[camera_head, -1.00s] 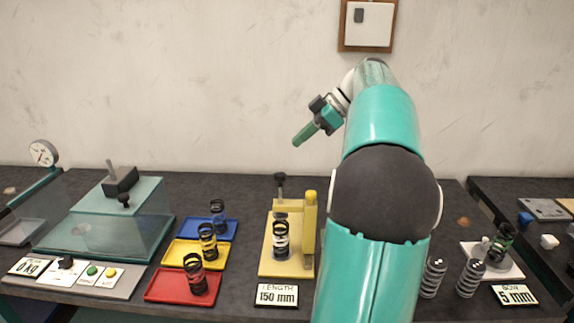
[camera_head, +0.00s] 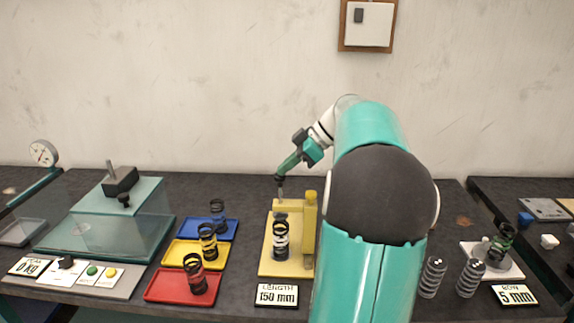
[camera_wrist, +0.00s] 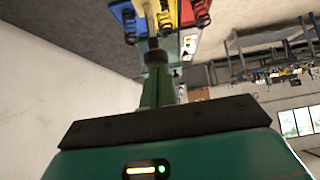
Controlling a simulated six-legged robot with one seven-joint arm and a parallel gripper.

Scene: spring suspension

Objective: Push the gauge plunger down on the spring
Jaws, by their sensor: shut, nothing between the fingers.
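The yellow length gauge (camera_head: 309,232) stands in the middle of the bench. A dark spring (camera_head: 281,241) stands upright on its base. The plunger (camera_head: 281,192), a thin rod with a dark knob on top, rises above the gauge's top bar. My gripper (camera_head: 282,173) is shut and empty, its tips right at the knob from above and slightly right. I cannot tell whether they touch. In the wrist view, the shut green fingers (camera_wrist: 157,80) point at the dark plunger knob (camera_wrist: 156,57). The length sign (camera_head: 277,295) reads 150 mm.
Blue, yellow and red trays (camera_head: 183,286) with springs lie left of the gauge. A glass-sided weighing rig (camera_head: 105,215) stands further left. My arm covers the bench right of the gauge.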

